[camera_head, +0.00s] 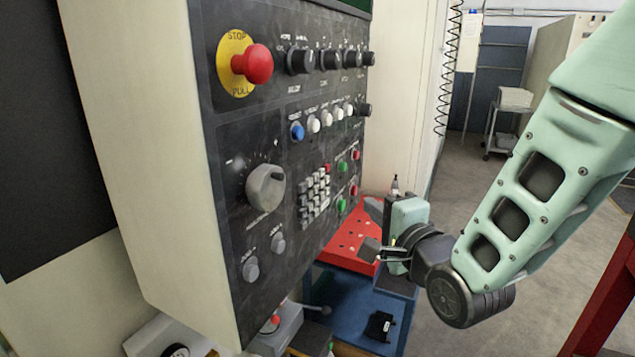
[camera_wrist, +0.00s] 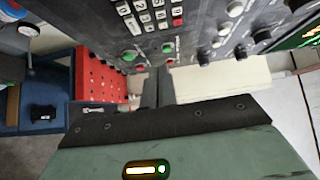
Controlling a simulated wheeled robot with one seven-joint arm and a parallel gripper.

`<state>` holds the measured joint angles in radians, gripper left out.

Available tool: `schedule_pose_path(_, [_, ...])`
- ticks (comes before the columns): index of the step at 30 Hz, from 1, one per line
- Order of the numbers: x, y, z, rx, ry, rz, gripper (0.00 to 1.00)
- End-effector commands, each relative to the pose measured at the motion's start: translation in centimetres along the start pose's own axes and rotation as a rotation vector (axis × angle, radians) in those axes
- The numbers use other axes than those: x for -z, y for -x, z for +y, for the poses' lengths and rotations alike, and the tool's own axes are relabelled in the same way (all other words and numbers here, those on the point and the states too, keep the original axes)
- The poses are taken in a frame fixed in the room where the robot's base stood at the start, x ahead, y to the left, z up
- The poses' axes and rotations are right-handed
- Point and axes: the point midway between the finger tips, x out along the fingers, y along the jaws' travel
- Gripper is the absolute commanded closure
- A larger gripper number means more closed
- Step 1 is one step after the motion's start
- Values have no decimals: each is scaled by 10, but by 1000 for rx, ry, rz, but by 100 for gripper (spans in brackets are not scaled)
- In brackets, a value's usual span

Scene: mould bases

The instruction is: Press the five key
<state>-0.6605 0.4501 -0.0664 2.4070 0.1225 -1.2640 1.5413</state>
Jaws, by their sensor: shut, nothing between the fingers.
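The control panel's keypad (camera_head: 314,196) is a small block of pale keys in the lower middle of the dark panel. In the wrist view the keypad (camera_wrist: 152,13) shows at the top edge, with one red key at its corner. The five key's label is too small to make out. My gripper (camera_head: 368,248) is to the right of the panel, apart from the keypad. In the wrist view my gripper (camera_wrist: 158,72) has its two dark fingers together and empty, pointing towards the panel below the keypad.
A red stop knob (camera_head: 254,64) sticks out at the panel's upper left. A large grey dial (camera_head: 266,187) is left of the keypad. Green and red buttons (camera_head: 342,205) sit to its right. A red perforated plate (camera_head: 349,237) lies on a blue cart (camera_head: 345,305) below the panel.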

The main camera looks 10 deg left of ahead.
Motion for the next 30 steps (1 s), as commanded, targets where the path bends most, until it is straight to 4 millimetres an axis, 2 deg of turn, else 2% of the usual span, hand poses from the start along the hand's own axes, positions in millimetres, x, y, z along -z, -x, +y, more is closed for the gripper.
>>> schedule_pose_path(6, [5, 8, -7, 54, -410, 24, 100])
schedule_pose_path(12, [7, 14, -9, 93, -653, 25, 100])
schedule_pose_path(18, [8, 16, -10, 108, -737, 25, 100])
schedule_pose_path(30, [7, 14, -10, 108, -739, 24, 100])
